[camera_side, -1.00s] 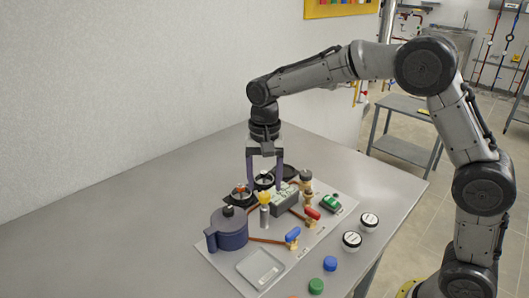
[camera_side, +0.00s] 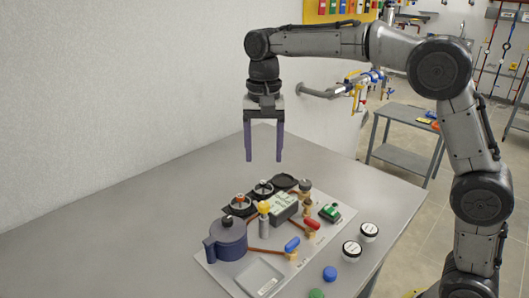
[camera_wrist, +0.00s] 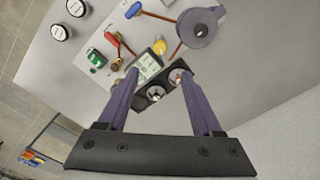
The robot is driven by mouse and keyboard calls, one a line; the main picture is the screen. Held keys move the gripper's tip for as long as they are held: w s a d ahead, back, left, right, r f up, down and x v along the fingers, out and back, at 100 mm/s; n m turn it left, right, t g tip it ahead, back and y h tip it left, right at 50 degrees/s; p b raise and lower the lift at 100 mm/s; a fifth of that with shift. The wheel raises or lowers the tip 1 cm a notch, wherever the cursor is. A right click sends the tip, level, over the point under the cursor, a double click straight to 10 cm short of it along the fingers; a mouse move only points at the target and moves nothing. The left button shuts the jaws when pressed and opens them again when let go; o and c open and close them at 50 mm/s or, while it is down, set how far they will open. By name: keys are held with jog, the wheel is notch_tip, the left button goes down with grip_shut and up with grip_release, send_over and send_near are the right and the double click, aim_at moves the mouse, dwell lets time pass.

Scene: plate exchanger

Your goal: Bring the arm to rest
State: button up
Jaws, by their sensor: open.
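My gripper (camera_side: 264,158) hangs pointing down, well above the back part of the plate exchanger board (camera_side: 222,270). Its two purple fingers are wide apart with nothing between them. In the wrist view my gripper (camera_wrist: 157,75) is also open and empty. Below it on the board are a grey-green box with a display (camera_side: 284,207) and a row of black round fittings (camera_side: 263,188). My arm is raised and bent, clear of everything on the table.
A dark blue pot (camera_side: 228,240) stands at the board's left. White-topped jars (camera_side: 352,251) and a blue cap (camera_side: 330,273) lie to the right. The table's left side (camera_side: 100,240) is bare.

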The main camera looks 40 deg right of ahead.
jog(key=s+d+r+n+t, duration=0.15)
jog(key=s+r, duration=0.25)
jog(key=s, duration=0.4)
jog(key=s+d+r+t, duration=0.2)
jog(key=s+d+r, duration=0.15)
jog(key=s, duration=0.45)
jog(key=s+d+f+n+t, duration=0.1)
jog(key=s+f+n+t, duration=0.1)
jog(key=s+f+n, duration=0.5)
jog(key=s+f, duration=0.4)
jog(key=shift+s+f+n, duration=0.15)
jog(key=shift+s+n, duration=0.05)
jog(key=shift+n, duration=0.15)
jog(key=shift+c, duration=0.3)
